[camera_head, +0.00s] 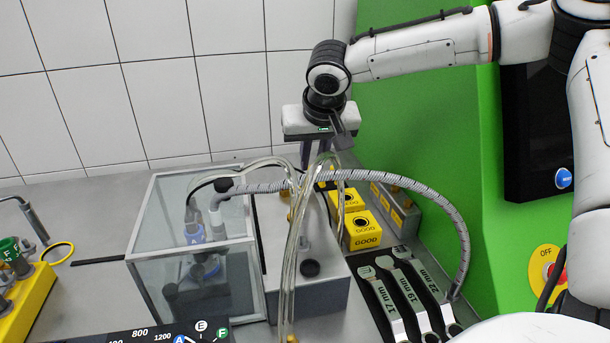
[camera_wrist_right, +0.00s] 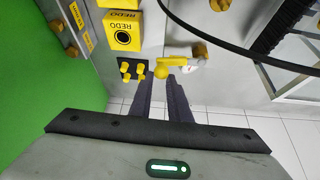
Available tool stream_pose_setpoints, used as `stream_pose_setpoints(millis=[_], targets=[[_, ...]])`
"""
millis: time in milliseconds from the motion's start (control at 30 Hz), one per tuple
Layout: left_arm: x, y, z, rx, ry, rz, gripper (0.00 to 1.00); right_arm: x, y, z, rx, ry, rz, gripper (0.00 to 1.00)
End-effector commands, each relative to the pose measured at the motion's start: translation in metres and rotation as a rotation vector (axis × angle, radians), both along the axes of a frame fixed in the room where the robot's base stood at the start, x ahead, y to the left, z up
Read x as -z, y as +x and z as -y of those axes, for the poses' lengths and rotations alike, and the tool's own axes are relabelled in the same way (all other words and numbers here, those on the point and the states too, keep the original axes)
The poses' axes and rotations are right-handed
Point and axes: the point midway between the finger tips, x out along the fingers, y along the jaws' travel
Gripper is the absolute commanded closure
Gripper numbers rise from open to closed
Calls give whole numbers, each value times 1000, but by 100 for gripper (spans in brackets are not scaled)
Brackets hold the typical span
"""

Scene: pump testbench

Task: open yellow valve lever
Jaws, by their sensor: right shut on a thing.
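The yellow valve lever (camera_wrist_right: 172,63) shows in the right wrist view, with a rounded yellow end and a pale pipe fitting at its right. My right gripper (camera_wrist_right: 160,80) has its fingers close together at the lever's rounded end and is shut on it. In the head view my right gripper (camera_head: 319,165) points down behind the clear hoses, near the back of the bench. Its fingertips and most of the lever are hidden there by the hoses. My left gripper is in neither view.
Clear hoses (camera_head: 291,250) and a grey ribbed hose (camera_head: 415,187) arch in front of the gripper. A black plate with yellow pegs (camera_wrist_right: 127,72) sits beside the lever.

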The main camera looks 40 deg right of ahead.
Motion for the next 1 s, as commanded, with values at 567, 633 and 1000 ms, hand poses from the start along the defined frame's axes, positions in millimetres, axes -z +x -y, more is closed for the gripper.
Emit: stream_pose_setpoints(millis=[567, 633, 1000], targets=[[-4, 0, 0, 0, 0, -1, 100, 2, 10, -1, -3, 5, -1, 95], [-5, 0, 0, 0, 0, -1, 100, 2, 13, -1, -3, 6, -2, 95], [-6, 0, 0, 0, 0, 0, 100, 4, 18, -4, -7, 12, -2, 95]])
